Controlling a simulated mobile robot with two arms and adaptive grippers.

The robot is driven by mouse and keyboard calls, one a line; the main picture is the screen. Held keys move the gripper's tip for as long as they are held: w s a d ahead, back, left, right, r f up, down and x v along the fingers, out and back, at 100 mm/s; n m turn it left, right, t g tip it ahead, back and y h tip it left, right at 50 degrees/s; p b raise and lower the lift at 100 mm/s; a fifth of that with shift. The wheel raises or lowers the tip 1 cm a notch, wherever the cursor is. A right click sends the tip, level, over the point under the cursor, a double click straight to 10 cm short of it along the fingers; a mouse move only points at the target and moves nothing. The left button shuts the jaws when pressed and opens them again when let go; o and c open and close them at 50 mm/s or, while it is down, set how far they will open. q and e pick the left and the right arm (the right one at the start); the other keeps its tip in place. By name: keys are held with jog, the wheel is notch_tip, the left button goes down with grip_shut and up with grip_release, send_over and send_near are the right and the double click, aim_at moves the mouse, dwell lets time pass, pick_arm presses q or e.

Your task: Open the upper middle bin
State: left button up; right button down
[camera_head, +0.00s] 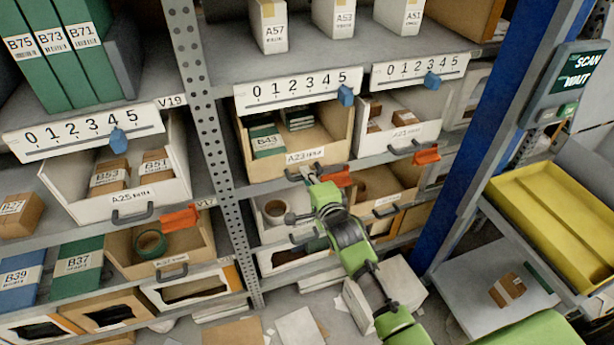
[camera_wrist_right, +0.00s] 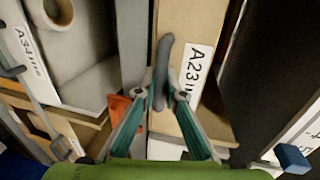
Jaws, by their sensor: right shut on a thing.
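The upper middle bin is the tan bin labelled A23 (camera_head: 262,172), on the upper shelf under a white number scale. Its inside shows from above, with a green B43 box (camera_head: 267,141) and a stack of dark-edged items (camera_head: 297,117). My right gripper (camera_head: 305,174) reaches up to the bin's lower front edge. In the right wrist view the fingers (camera_wrist_right: 166,97) are shut on the bin's dark handle (camera_wrist_right: 165,62), beside the A23 label (camera_wrist_right: 196,75). In the head view the gripper mostly hides this handle. My left gripper is not in view.
An orange tab (camera_head: 338,177) sits just right of my gripper. A white bin (camera_head: 418,132) stands to the right, and white bin A25 (camera_head: 75,203) stands left beyond a perforated post (camera_head: 205,120). A blue post (camera_head: 490,150) and yellow tray (camera_head: 535,215) are at right.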

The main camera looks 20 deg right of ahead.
jog(key=f+p+v, duration=0.2)
jog(key=p+v, duration=0.1)
jog(key=v, duration=0.6)
jog(key=f+p+v, duration=0.1)
jog(key=p+v, duration=0.3)
jog(key=v, duration=0.5)
jog(key=s+f+p+v, duration=0.1)
jog(key=p+v, duration=0.3)
jog(key=v, duration=0.5)
jog(key=shift+f, duration=0.8)
jog(key=shift+s, duration=0.1)
jog(key=c, duration=2.1)
grip_release()
jog(key=v, duration=1.2)
